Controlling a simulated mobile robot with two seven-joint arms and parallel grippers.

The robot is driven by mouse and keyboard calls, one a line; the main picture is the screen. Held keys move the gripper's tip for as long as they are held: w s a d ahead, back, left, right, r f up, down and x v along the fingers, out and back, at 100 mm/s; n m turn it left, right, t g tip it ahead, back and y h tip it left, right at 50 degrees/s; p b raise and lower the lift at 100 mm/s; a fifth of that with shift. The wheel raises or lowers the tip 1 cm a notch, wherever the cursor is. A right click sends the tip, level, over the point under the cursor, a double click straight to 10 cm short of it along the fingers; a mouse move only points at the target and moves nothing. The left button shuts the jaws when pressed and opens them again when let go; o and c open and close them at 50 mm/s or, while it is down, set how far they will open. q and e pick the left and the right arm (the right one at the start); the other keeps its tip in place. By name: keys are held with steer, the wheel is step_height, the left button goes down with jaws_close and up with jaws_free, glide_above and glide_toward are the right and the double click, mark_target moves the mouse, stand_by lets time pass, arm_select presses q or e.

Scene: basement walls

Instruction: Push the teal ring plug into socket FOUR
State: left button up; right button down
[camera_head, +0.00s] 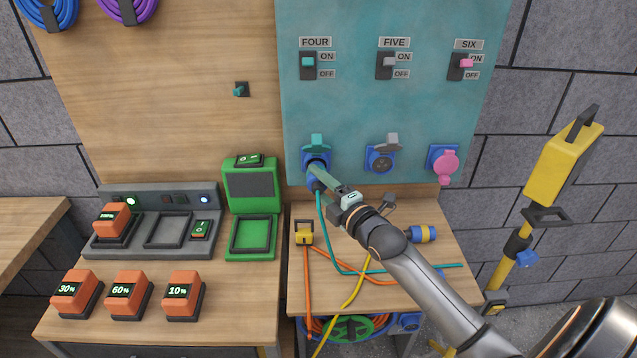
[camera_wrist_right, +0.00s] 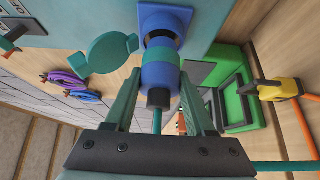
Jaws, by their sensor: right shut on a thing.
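The plug (camera_wrist_right: 160,76) is blue with a teal ring and a black cable end. Its teal cable (camera_head: 326,235) hangs to the table. My right gripper (camera_wrist_right: 161,82) is shut on the plug, one finger on each side; in the head view this gripper (camera_head: 318,176) hides much of it. Socket FOUR (camera_head: 308,158) is blue, with its teal lid (camera_head: 316,140) raised; it also shows in the wrist view (camera_wrist_right: 178,20). The plug's front is at the socket mouth, where some dark opening shows. I cannot tell how deep it sits. My left gripper is out of view.
Socket FIVE (camera_head: 380,160) has a grey lid up; socket SIX (camera_head: 443,160) has a pink cover. A yellow plug (camera_head: 304,232) and a blue-yellow plug (camera_head: 422,234) lie on the table below. A green device (camera_head: 250,190) stands to the left.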

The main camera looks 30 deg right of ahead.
steer(key=shift+r+p, duration=0.1)
steer(key=shift+p, duration=0.3)
stand_by(0.6)
steer(key=shift+w+d, duration=0.25)
steer(key=shift+w, duration=0.2)
stand_by(0.5)
steer(key=shift+c, duration=0.8)
jaws_free()
steer(key=s+b, duration=0.1)
steer(key=s, duration=1.1)
steer(key=shift+s+d, duration=0.15)
steer(key=shift+s, duration=0.1)
